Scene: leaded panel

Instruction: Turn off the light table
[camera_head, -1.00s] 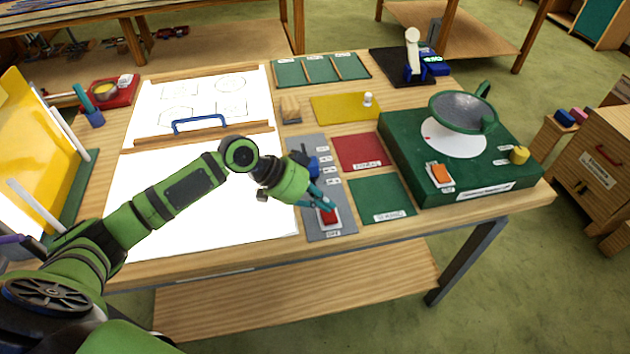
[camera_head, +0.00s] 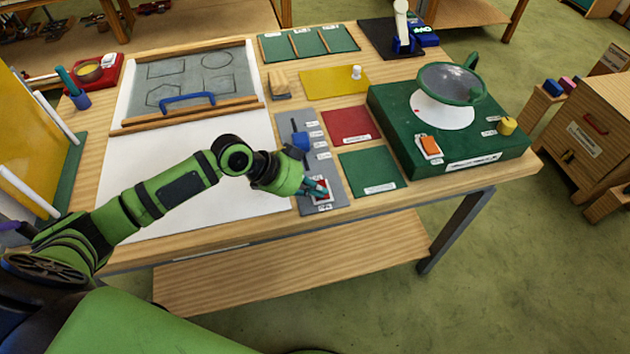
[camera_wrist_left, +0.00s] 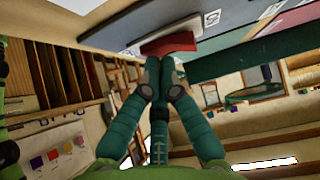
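The light table (camera_head: 255,165) is a flat panel in the bench top. Its lower part is plain, unlit white, and its upper part carries a grey sheet with outlined shapes (camera_head: 190,74). The grey control strip (camera_head: 313,161) lies along its right side, with a blue slider (camera_head: 300,139) and a red rocker switch (camera_head: 322,197) at the near end. The switch also shows in the left wrist view (camera_wrist_left: 168,44). My left gripper (camera_head: 321,189) is shut and empty, its fingertips at the switch and partly covering it. I cannot tell whether they touch. My right gripper is not in view.
A wooden bar with a blue handle (camera_head: 187,99) crosses the panel. Red (camera_head: 349,124) and green (camera_head: 370,170) mats lie right of the strip.

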